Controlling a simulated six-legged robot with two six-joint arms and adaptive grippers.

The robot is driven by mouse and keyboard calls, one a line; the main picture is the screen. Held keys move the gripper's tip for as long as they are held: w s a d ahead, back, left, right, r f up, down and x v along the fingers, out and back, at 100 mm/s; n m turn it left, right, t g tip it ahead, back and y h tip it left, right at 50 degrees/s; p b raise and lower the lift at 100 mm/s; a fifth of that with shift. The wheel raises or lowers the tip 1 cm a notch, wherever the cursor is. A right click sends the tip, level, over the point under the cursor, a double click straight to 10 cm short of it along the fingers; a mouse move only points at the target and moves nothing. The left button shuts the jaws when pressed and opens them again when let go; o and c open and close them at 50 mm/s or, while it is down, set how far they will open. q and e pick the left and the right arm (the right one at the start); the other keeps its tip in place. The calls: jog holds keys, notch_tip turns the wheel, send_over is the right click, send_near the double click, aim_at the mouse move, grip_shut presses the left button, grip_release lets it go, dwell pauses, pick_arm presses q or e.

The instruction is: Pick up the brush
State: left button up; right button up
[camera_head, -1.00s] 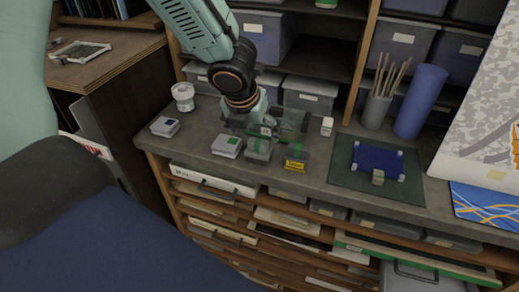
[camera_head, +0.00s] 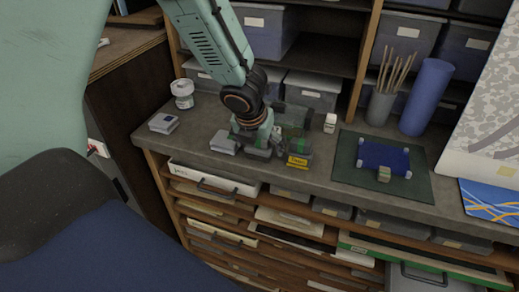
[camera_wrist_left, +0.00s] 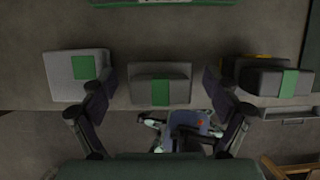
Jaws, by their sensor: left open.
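Several thin brushes (camera_head: 392,76) stand upright in a grey cup (camera_head: 380,108) at the back right of the counter, beside a blue roll. My left gripper (camera_head: 258,147) is well left of them, low over a row of small boxes. In the left wrist view, my left gripper (camera_wrist_left: 158,80) is open, with one finger on each side of a grey box with a green label (camera_wrist_left: 160,92). I cannot tell whether the fingers touch it. No brush shows in the left wrist view. My right gripper is not in view.
A pale box (camera_head: 224,142) and a yellow-labelled box (camera_head: 298,161) flank the gripper. A white jar (camera_head: 183,94) and another small box (camera_head: 164,123) stand left. A dark green mat (camera_head: 350,180) carries a blue sheet (camera_head: 383,157). A blue roll (camera_head: 426,97) stands beside the cup.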

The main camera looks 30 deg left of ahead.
pick_arm(q)
jog(key=shift+c, duration=0.5)
jog(key=shift+d+r, duration=0.1)
jog(key=shift+c, duration=0.6)
jog(key=shift+s, duration=0.15)
jog(key=c, duration=1.2)
jog(key=shift+o, duration=0.2)
jog(key=shift+r, duration=0.1)
notch_tip(320, 180, up, 9)
jog(key=p, duration=0.6)
jog(key=shift+r+p, duration=0.4)
jog(key=shift+p, duration=0.1)
